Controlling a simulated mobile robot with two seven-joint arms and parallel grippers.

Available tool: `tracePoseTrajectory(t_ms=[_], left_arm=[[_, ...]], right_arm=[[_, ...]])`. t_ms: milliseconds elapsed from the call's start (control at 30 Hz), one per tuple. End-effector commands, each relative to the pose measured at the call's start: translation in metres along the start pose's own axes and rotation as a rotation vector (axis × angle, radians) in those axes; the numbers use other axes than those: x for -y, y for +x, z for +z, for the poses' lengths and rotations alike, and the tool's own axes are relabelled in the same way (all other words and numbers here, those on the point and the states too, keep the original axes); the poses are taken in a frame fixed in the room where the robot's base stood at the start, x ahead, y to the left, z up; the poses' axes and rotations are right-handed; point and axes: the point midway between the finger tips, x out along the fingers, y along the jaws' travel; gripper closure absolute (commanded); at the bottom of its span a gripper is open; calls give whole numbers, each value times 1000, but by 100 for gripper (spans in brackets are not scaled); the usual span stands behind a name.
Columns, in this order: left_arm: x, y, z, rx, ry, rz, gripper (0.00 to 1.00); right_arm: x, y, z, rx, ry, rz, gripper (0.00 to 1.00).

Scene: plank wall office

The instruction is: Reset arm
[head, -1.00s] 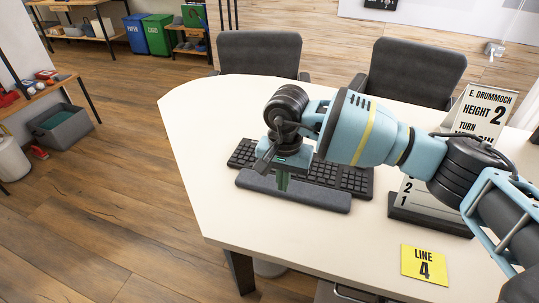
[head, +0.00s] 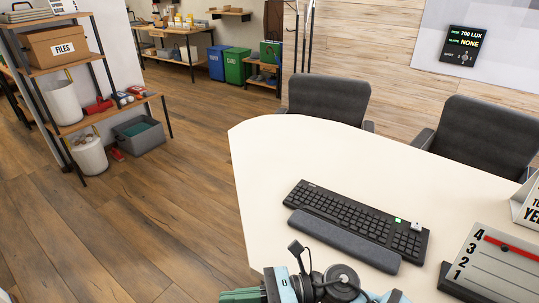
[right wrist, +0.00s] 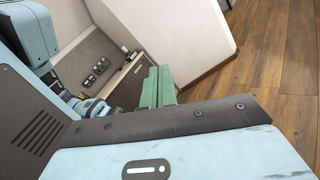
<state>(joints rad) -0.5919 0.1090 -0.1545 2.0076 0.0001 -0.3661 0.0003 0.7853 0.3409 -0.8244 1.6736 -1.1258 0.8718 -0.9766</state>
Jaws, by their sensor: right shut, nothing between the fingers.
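My right arm comes in at the bottom edge of the head view, in front of the table's near edge. Its gripper (head: 243,296) shows as green fingers cut off by the frame. In the right wrist view the green fingers (right wrist: 158,88) are pressed together with nothing between them. They are clear of the tabletop. My left gripper is not in view.
The white table (head: 300,160) bears a black keyboard (head: 350,215), a grey wrist rest (head: 343,241) and a numbered stand (head: 500,265). Two grey chairs (head: 328,98) (head: 485,135) stand behind it. Shelves (head: 110,110) stand at left; wood floor between is clear.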

Motion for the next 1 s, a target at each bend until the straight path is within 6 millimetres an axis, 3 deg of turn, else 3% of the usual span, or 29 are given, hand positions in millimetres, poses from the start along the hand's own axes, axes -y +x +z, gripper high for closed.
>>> tracePoseTrajectory(t_ms=[100, 267, 467, 567, 733, 867, 1000], left_arm=[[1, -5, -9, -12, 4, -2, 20], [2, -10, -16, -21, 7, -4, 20], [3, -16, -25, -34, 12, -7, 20], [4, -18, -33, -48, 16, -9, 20], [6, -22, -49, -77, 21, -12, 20], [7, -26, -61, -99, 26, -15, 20], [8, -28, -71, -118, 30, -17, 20]], right_arm=[[-6, -6, 13, 236, 272, -58, 100], [-1, -32, 15, 540, 651, -133, 100], [9, -84, -14, 915, 1129, -223, 100], [10, -114, -42, 1106, 1364, -264, 100], [-6, -164, -108, 1444, 1747, -328, 100], [-34, -198, -168, 1715, 2016, -373, 100], [-75, -224, -226, 1989, 2241, -409, 100]])
